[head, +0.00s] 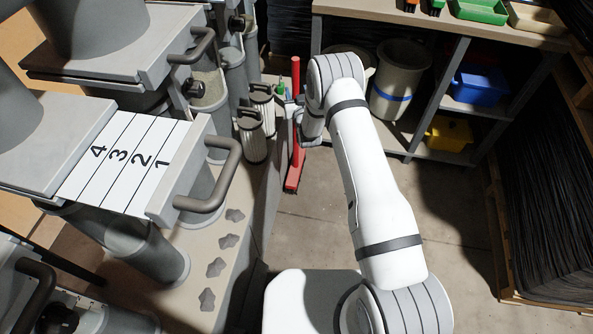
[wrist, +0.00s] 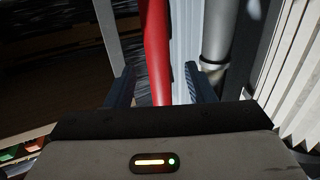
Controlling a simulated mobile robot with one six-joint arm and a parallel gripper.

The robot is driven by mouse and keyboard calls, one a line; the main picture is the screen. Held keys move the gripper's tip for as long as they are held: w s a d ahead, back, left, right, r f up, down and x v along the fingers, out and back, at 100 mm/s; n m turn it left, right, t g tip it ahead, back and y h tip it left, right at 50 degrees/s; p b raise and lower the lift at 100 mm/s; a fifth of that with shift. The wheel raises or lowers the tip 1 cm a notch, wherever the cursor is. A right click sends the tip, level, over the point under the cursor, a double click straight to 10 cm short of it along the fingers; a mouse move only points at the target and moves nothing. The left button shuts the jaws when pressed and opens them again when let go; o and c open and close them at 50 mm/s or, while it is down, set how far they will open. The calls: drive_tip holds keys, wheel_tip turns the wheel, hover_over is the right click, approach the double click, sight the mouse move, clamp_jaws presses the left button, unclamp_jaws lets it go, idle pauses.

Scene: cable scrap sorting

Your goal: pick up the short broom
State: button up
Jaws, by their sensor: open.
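The short broom (head: 296,154) has a red handle and a red head with dark bristles at its lower end. It stands upright, leaning near the side of the grey machine bench. In the wrist view the red handle (wrist: 157,55) runs between the two fingers of my gripper (wrist: 163,82), with space on both sides. My gripper is open and not closed on the handle. In the head view my wrist is right beside the broom and hides part of it; the fingertips are hard to make out there.
White ribbed canisters (head: 251,135) stand close left of the broom. A grey bin (head: 399,80) with a blue band stands behind my arm. A shelf holds a blue crate (head: 477,89) and a yellow crate (head: 449,134). The floor right of the broom is clear.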

sight(296, 88)
drive_tip(key=shift+w+a+f, duration=0.1)
drive_tip(key=shift+w+a, duration=0.05)
drive_tip(key=shift+w, duration=0.8)
drive_tip(key=shift+w+a+f, duration=0.1)
drive_tip(key=shift+w+a, duration=0.05)
drive_tip(key=shift+w, duration=0.8)
drive_tip(key=shift+c, duration=0.3)
clamp_jaws()
drive_tip(key=shift+r, duration=0.1)
